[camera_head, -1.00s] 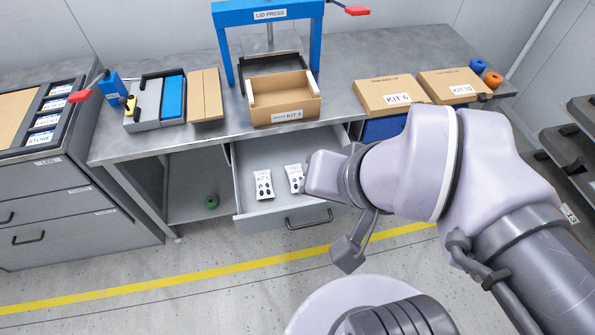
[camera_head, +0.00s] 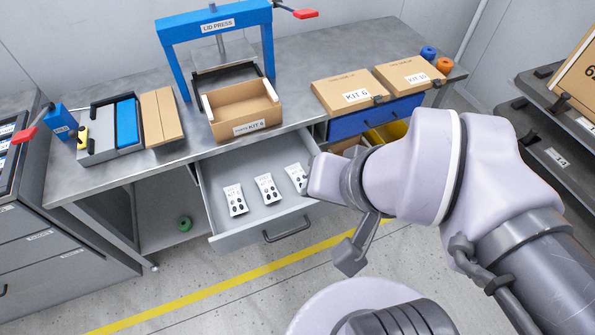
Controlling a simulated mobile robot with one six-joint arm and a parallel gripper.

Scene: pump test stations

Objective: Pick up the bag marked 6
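Three white bags with dark round spots lie in a row in the open grey drawer (camera_head: 225,226) under the bench. They are the left bag (camera_head: 235,201), the middle bag (camera_head: 267,188) and the right bag (camera_head: 296,177). Each has small print at its top, too small to read surely. My wrist covers the area right of the right bag. The end of my arm is at the drawer's right side in the picture, apart from the left and middle bags. No fingers can be made out, and I see nothing held.
On the bench stand the blue lid press (camera_head: 214,25), an open cardboard box labelled KIT 6 (camera_head: 242,112) and closed boxes labelled KIT 6 (camera_head: 348,94) and KIT 15 (camera_head: 408,73). A rack (camera_head: 545,150) stands at the right. A green ring (camera_head: 184,223) lies below the bench.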

